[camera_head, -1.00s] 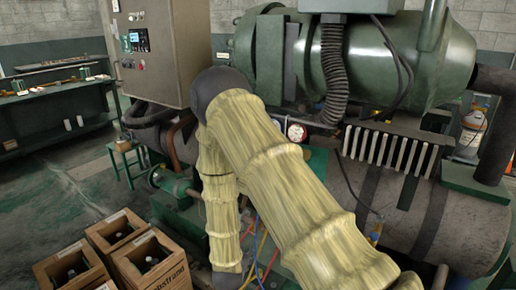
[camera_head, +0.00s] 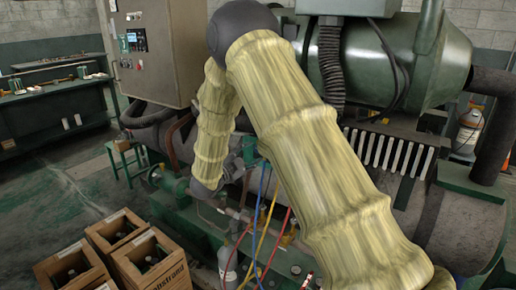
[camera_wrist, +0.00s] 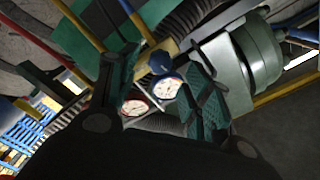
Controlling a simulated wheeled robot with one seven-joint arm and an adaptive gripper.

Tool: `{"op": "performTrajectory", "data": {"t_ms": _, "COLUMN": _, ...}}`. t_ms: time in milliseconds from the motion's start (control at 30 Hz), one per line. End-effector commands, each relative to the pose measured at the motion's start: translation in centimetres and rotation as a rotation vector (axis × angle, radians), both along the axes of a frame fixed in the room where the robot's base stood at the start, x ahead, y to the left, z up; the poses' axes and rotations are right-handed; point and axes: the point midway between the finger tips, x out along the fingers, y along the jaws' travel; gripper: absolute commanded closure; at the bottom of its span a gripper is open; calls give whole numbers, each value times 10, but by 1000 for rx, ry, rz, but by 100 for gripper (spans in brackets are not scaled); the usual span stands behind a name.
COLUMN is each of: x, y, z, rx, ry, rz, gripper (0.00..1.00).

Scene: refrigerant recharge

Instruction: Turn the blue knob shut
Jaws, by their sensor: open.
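The blue knob (camera_wrist: 161,63) shows in the wrist view as a dark blue round handle, between and just beyond my fingertips. Below it are a blue-rimmed gauge (camera_wrist: 166,88) and a red-rimmed gauge (camera_wrist: 134,107). My gripper (camera_wrist: 160,72) is open, with one dark green padded finger on each side of the knob and gauges. I cannot tell whether either finger touches the knob.
Blue, yellow and red hoses (camera_head: 262,225) hang beside my arm in the head view. A large green machine (camera_head: 425,60) and a grey control cabinet (camera_head: 160,50) stand behind. Open floor (camera_head: 60,190) lies at left.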

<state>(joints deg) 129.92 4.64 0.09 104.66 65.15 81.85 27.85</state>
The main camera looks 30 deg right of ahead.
Motion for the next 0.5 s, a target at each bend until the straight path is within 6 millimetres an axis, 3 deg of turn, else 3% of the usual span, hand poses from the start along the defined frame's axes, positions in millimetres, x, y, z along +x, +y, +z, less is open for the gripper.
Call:
{"op": "performTrajectory", "data": {"t_ms": 200, "x": 13, "y": -32, "z": 1, "rx": 0, "ry": 1, "rz": 0, "gripper": 51}}
{"op": "performTrajectory", "data": {"t_ms": 500, "x": 21, "y": -53, "z": -1, "rx": 1, "ry": 2, "rz": 0, "gripper": 51}}
